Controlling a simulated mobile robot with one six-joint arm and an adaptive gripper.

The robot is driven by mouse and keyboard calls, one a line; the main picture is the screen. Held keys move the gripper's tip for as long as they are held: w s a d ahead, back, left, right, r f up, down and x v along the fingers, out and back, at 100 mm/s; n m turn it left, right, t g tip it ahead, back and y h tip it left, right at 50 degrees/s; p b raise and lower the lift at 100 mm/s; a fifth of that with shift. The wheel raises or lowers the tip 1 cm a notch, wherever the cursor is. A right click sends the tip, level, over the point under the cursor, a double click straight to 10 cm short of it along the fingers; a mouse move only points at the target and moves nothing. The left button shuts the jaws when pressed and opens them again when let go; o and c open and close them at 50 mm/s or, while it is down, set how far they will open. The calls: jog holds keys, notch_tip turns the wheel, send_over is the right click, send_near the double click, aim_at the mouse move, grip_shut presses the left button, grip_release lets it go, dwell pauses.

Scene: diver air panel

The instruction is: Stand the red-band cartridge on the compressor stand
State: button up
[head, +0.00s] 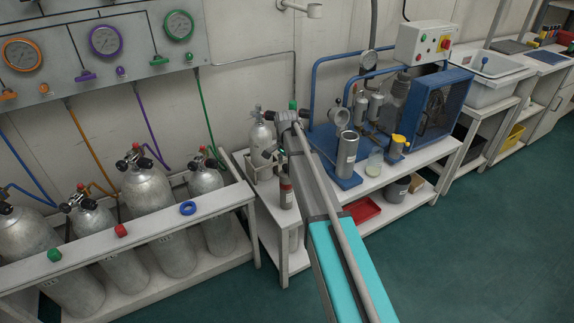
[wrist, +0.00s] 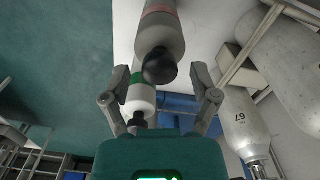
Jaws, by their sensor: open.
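The red-band cartridge (head: 286,193) is a grey cylinder with a dark knob on top, standing upright on the small white table left of the compressor. In the wrist view the cartridge (wrist: 160,30) shows its pinkish band and black knob, just beyond my fingertips. My gripper (wrist: 160,78) is open and empty, its fingers apart on either side below the knob. In the head view my gripper (head: 270,152) is just above and left of the cartridge, partly hidden by my arm. The compressor stand (head: 408,163) is a white bench carrying the blue compressor (head: 440,105).
A white bottle with a green band (wrist: 140,92) shows between my fingers, farther off. A silver cylinder (head: 261,140) stands in a rack behind the cartridge.

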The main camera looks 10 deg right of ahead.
notch_tip(320, 180, up, 11)
jog(key=p, duration=1)
jog(key=shift+p, duration=0.35)
jog(key=shift+r, duration=0.1)
jog(key=s+n, duration=1.1)
jog(key=s, duration=1.8)
jog(key=shift+s, duration=0.25)
